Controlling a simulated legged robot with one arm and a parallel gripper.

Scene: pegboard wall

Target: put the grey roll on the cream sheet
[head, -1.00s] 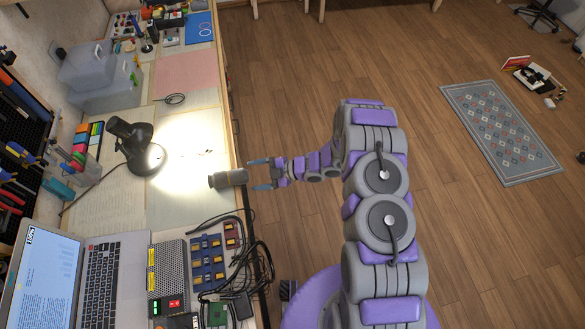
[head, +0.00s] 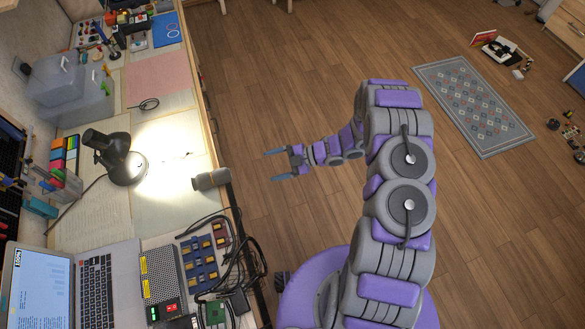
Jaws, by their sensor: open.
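The grey roll (head: 211,180), a short dark cylinder, lies on its side at the desk's right edge, beside the lamp's bright patch. Its right end reaches the edge in the picture. A pale cream sheet (head: 163,207) lies flat on the desk to the roll's left, partly washed out by the lamp light. The roll appears to be at its right border; I cannot tell how much of it rests on the sheet. My gripper (head: 271,164) is open and empty, to the right of the roll, past the desk edge, with a clear gap between them.
A black lamp (head: 118,158) stands left of the lit area. A laptop (head: 90,285), a circuit board rack (head: 203,258) and black cables (head: 245,255) crowd the near desk. A pink sheet (head: 157,78) lies farther back. The floor right of the desk is open.

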